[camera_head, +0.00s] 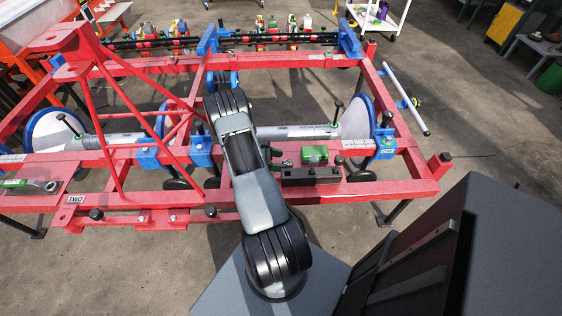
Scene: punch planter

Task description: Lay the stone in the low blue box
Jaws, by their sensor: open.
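I cannot make out a stone in the head view. No low blue box can be picked out either; the blue parts in sight look like brackets and discs of the red machine. My arm rises in the middle of the picture and covers part of the machine. What looks like my gripper (273,153) shows only as small dark parts at the right side of the arm, above the near red beam. Its jaws look apart, and I see nothing held between them. Most of the wrist is hidden behind the arm.
The red steel frame (350,190) of the planter spans the view. A green box (315,154) sits by a dark block (312,176) on the near beam. A green-handled tool (30,184) lies at left. A white cart (380,18) stands behind. The floor at right is mostly clear.

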